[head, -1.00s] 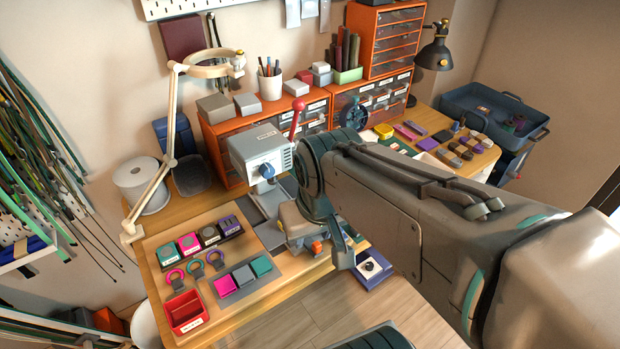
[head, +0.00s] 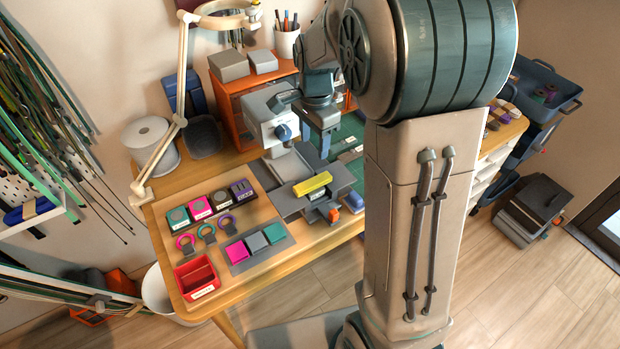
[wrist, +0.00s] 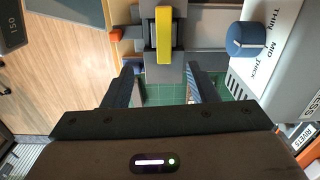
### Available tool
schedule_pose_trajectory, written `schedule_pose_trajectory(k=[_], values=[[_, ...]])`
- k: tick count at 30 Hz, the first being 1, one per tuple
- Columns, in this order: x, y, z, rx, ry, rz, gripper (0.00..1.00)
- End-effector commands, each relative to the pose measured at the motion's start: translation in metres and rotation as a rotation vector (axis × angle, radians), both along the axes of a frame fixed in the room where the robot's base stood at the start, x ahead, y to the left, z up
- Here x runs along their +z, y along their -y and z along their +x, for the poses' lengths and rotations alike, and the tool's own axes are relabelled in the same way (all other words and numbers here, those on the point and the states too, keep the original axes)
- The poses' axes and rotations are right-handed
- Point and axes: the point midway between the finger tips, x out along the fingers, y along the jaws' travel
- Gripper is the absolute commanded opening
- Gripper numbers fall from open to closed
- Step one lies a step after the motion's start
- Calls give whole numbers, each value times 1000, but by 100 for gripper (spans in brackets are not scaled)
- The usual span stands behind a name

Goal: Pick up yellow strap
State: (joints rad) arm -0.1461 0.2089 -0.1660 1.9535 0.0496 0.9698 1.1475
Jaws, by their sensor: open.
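The yellow strap (head: 312,183) is a short, bright yellow bar lying on top of the grey fixture (head: 292,206) at the front of the machine. It also shows in the wrist view (wrist: 163,36), upright in the picture at top centre. My gripper (wrist: 162,88) is open, with its two dark fingers spread apart and nothing between them. In the wrist view the strap lies beyond the fingertips, roughly in line with the gap. In the head view my gripper (head: 325,145) is above and behind the strap, partly hidden by my arm.
The grey machine (head: 268,112) with a blue knob (wrist: 246,40) stands close beside my gripper. A green cutting mat (head: 350,130) lies behind the fixture. Coloured tiles (head: 256,242), rings and a red tray (head: 197,275) sit at the front left of the bench.

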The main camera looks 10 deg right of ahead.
Motion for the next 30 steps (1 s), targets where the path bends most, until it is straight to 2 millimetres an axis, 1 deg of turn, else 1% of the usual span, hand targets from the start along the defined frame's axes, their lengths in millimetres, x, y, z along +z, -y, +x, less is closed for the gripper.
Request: schedule_pose_trajectory(k=[1, 3, 5, 7, 12, 15, 18, 23, 26, 30], values=[[-6, 0, 5, -28, -8, -3, 53], [-10, 0, 9, -55, -12, -5, 53], [-16, 0, 10, -65, -16, -6, 53], [-27, 0, 10, -69, -18, -7, 53], [-61, -1, 10, -68, -19, -7, 53], [-78, -1, 9, -67, -18, -6, 53], [-89, -1, 10, -66, -16, -6, 53], [-99, 0, 10, -66, -15, -6, 53], [-110, 0, 10, -66, -18, -6, 53], [-131, 1, 11, -65, -17, -7, 53]])
